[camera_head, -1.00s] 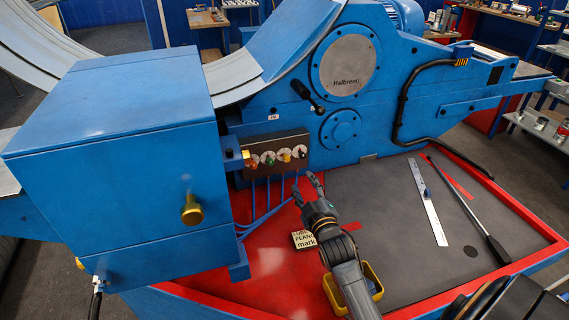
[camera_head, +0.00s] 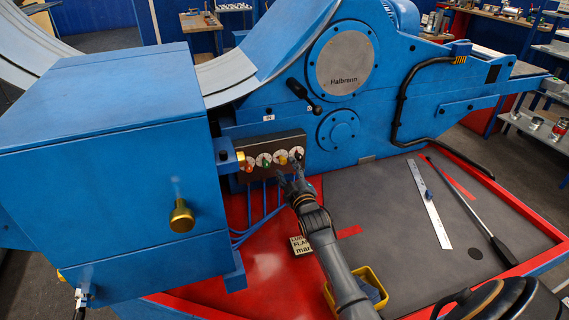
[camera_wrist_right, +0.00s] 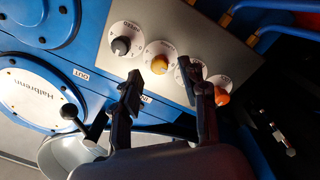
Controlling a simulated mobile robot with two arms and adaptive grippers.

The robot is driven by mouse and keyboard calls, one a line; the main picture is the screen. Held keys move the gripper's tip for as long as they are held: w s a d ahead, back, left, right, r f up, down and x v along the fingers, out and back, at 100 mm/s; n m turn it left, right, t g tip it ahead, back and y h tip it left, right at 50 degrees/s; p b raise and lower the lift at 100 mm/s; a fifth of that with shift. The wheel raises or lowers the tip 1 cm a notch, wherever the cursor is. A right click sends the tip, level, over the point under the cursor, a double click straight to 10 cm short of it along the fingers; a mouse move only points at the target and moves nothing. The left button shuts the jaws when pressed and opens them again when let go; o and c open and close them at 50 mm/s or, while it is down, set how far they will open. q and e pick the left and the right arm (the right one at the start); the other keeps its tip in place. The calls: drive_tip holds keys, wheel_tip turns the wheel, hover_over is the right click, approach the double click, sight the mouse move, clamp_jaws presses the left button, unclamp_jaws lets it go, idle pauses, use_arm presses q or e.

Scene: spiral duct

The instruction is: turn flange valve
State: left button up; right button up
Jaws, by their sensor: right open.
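A dark panel (camera_head: 270,152) on the blue machine carries a row of valve knobs on white dials. From left to right they are a red-orange knob (camera_head: 249,166), a green knob (camera_head: 266,161), a yellow knob (camera_head: 282,159) and a black knob (camera_head: 297,154). My right gripper (camera_head: 291,176) is open and empty just in front of the panel's right half. In the right wrist view its fingers (camera_wrist_right: 160,76) straddle the line to the yellow knob (camera_wrist_right: 160,63), apparently short of it; one finger hides most of the green knob. My left gripper is not in view.
A black ball lever (camera_head: 302,92) sticks out above the panel. Blue hoses (camera_head: 262,212) run below it. A lettered card (camera_head: 300,245), a yellow bin (camera_head: 372,290), a steel ruler (camera_head: 428,203) and a long dark bar (camera_head: 470,215) lie on the bench.

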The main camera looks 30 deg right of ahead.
sight(284, 163)
drive_tip(key=shift+x, duration=1.7)
drive_tip(key=shift+c, duration=0.5)
clamp_jaws()
